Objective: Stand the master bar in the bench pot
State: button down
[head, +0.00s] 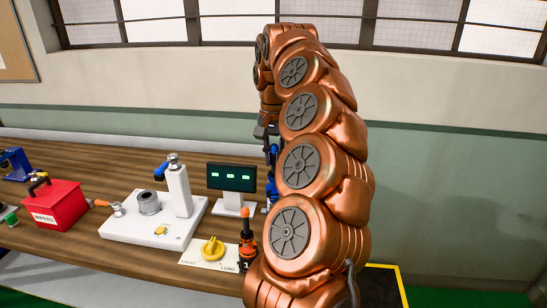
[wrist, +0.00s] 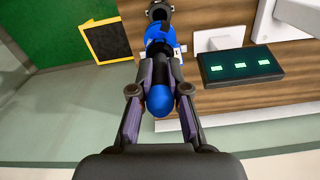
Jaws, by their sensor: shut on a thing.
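My gripper (wrist: 159,92) is shut on a blue bar with a rounded end (wrist: 160,101), which looks like the master bar. In the wrist view the bar points away from me toward a blue body (wrist: 155,33) with a dark ring-shaped part (wrist: 160,8) beyond it. I cannot tell whether the bar is inside that body or above it, or which part is the bench pot. In the head view my gripper (head: 268,131) is partly hidden behind my copper arm, with blue parts (head: 271,180) below it beside the display.
A dark display (head: 231,178) stands left of the gripper. An orange-handled tool (head: 247,228) stands upright nearer the front, by a yellow knob (head: 212,249). A white fixture (head: 125,226) with a grey cylinder (head: 149,203) and a red wipers box (head: 55,204) are further left.

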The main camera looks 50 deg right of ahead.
aim_at(274, 189)
jog(key=shift+f, duration=0.15)
jog(key=shift+f+b, duration=2.35)
jog(key=shift+b, duration=1.2)
jog(key=shift+f+b, duration=2.85)
jog(key=shift+f, duration=0.5)
dwell(0.9)
